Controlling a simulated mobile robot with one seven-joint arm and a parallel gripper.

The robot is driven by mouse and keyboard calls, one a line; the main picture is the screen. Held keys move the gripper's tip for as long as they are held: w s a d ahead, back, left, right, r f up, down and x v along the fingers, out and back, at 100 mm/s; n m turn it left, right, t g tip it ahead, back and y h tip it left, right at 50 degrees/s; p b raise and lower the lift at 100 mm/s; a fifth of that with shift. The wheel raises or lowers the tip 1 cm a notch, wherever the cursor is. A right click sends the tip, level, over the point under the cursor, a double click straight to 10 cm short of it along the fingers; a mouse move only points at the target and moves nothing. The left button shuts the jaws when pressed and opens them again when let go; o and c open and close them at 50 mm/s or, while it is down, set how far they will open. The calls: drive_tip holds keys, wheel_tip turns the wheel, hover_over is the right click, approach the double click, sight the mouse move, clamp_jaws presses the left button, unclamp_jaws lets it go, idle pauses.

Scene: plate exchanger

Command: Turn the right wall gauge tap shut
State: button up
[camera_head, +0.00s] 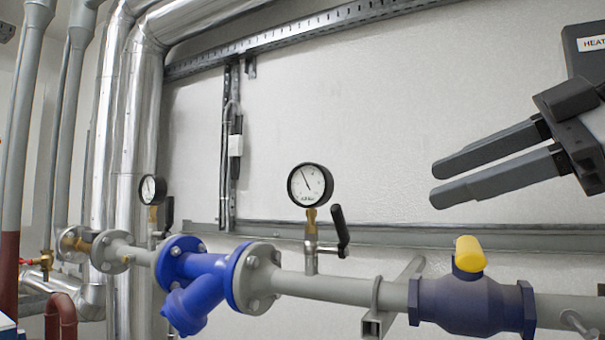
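The right wall gauge (310,185) is a round white dial with a black rim, mounted on a brass fitting above the grey pipe. Its tap (340,230) has a black lever at the right of the fitting, standing nearly upright with its top leaning slightly left. My gripper (436,185) comes in from the right, its two dark fingers pointing left with a gap between them. It is open and empty, to the right of the lever and a little higher in the picture. Nothing hides the lever.
A second gauge (152,190) with a black lever (169,213) stands further left. Below run the grey pipe (335,289), a blue strainer (193,280) and a dark valve with a yellow handle (469,254). The wall between lever and gripper looks clear.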

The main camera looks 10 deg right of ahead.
drive_tip(key=shift+w+a+r, duration=0.1)
drive_tip(key=shift+a, duration=0.05)
drive_tip(key=c, duration=0.5)
drive_tip(key=w+a+m+g+h+p, duration=0.1)
drive_tip(key=p, duration=0.1)
drive_tip(key=w+a+r+m+g+p, duration=0.1)
drive_tip(key=m+p, duration=0.1)
drive_tip(key=w+a+m+g+h+p, duration=0.1)
drive_tip(key=w+a+p, duration=0.1)
drive_tip(key=shift+r+m+h+p, duration=0.3)
clamp_jaws()
wheel_tip(320, 180, up, 9)
drive_tip(key=m+g+h+p, duration=0.4)
drive_tip(key=m+h+p, duration=0.5)
drive_tip(key=m+p, duration=0.75)
hover_over(341, 233)
drive_tip(key=b, duration=0.1)
drive_tip(key=m, duration=0.2)
drive_tip(key=shift+w+f+b, duration=0.15)
drive_tip(key=shift+f+b, duration=0.35)
drive_tip(key=shift+f, duration=1.5)
drive_tip(key=shift+w+f+b, duration=0.2)
drive_tip(key=shift+f+b, duration=0.35)
drive_tip(key=shift+f, duration=1.4)
drive_tip(key=shift+w+f+b, duration=0.15)
drive_tip(key=shift+f+b, duration=0.35)
drive_tip(key=shift+f, duration=1.5)
